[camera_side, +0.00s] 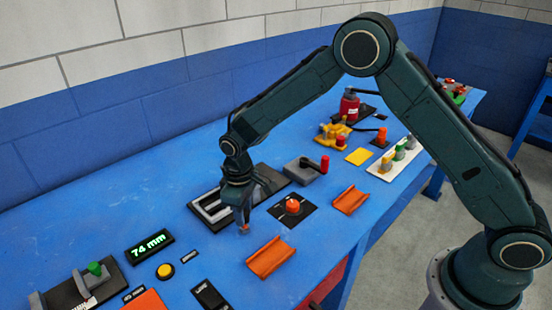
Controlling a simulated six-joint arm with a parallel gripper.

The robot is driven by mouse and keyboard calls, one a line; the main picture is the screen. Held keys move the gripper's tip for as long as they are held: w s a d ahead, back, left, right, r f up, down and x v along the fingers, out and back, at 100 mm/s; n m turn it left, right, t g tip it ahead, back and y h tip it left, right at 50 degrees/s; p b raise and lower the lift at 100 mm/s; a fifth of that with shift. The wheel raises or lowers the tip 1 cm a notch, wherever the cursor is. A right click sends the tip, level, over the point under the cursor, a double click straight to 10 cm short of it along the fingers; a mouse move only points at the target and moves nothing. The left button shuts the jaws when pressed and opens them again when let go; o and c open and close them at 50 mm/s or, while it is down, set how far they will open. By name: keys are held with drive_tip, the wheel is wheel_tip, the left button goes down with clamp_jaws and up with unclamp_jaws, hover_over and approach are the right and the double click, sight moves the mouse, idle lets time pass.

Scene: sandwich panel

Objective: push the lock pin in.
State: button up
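My gripper (244,228) points down just in front of a dark plate with a pale slotted frame (212,207). A small reddish spot shows at its fingertips. I cannot tell whether the fingers are open or shut, or whether they hold anything. I cannot surely tell which part is the lock pin. A grey block with a black lever and a red upright cylinder (325,164) stands behind and to the right of my gripper. A black plate with small white lettering (210,295) lies at the front edge, its text too small to read.
An orange knob on a black plate (292,205) and orange channels (270,258) (350,200) lie right of my gripper. The blue bench (90,205) is clear at back left.

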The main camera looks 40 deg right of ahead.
clamp_jaws()
drive_tip(key=shift+f, duration=1.3)
drive_tip(key=o, duration=0.6)
unclamp_jaws()
drive_tip(key=shift+c, duration=0.2)
drive_tip(key=shift+r, duration=0.15)
wheel_tip(320, 180, up, 14)
drive_tip(key=shift+f, duration=0.2)
